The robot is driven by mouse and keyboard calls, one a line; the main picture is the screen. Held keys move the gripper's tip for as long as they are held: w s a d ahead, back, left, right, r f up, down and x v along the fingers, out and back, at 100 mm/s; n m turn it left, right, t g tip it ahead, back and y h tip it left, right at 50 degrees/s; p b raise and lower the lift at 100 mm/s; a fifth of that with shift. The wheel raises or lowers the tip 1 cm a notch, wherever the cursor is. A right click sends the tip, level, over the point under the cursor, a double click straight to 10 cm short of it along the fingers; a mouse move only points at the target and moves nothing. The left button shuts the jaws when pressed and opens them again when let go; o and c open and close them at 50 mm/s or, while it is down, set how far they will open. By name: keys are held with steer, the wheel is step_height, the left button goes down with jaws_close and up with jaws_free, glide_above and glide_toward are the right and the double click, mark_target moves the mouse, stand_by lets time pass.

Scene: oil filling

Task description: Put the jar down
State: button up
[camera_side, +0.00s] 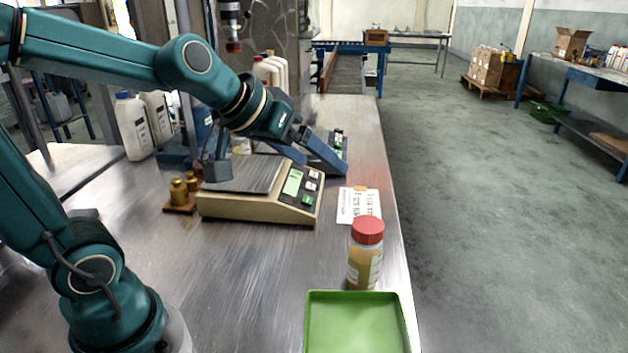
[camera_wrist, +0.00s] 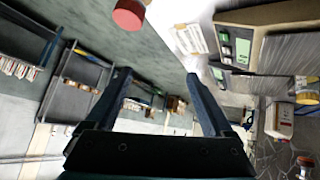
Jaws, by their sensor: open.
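The jar (camera_side: 364,262) has a red lid, a pale label and amber contents. It stands upright on the metal table, just behind the green tray (camera_side: 312,322) in the side view. Its red lid also shows at the top edge of the wrist view (camera_wrist: 129,14). My gripper (camera_side: 322,165) is over the right end of the scale, behind and to the left of the jar and well apart from it. In the wrist view my gripper (camera_wrist: 160,78) has its two fingers wide apart with nothing between them.
A beige scale (camera_side: 255,207) with a bare metal plate sits under my wrist. Brass weights (camera_side: 180,190) stand left of it. A printed card (camera_side: 350,205) lies behind the jar. White canisters (camera_side: 133,125) stand at the back left. The table's right edge is close to the jar.

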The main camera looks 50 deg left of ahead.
steer(key=s+d+f+m+g, duration=0.2)
steer(key=s+d, duration=0.1)
steer(key=s, duration=0.5)
steer(key=shift+s+d+f+h, duration=0.15)
steer(key=shift+s+f+h, duration=0.05)
steer(key=shift+s+h, duration=0.1)
steer(key=shift+o, duration=0.6)
steer(key=s+f+g, duration=0.1)
steer(key=s+f, duration=0.1)
steer(key=s, duration=0.3)
steer(key=shift+s+a+f+m+g, duration=0.25)
steer(key=shift+s+a+m+g, duration=0.05)
steer(key=shift+s+m, duration=0.1)
